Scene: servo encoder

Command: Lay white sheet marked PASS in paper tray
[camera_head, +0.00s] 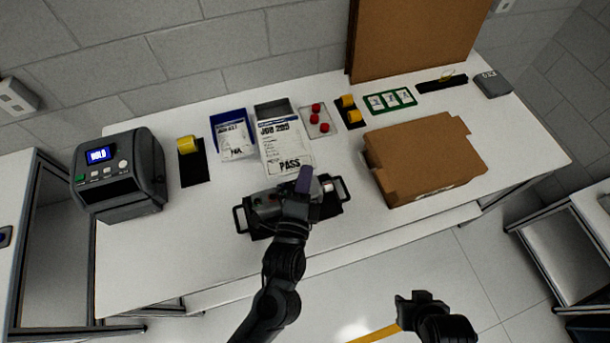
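The white sheet marked PASS (283,143) shows face up, its far end at a grey tray (272,108) and its near end towards my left gripper. I cannot tell whether it rests in the tray or hangs over it. My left gripper (305,182) is just below the sheet's near right corner, above a dark device with handles (259,209). Its fingers are hard to make out, so I cannot tell whether they hold the sheet. My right gripper (414,298) is low in the picture, in front of the table and away from the sheet; its fingers are unclear.
A blue tray (241,115) with another printed sheet (233,137) stands left of the grey tray. A label printer (119,174) reading HOLD is at the left. Red buttons (316,108) and a cardboard box (425,158) lie to the right. The table's front left is clear.

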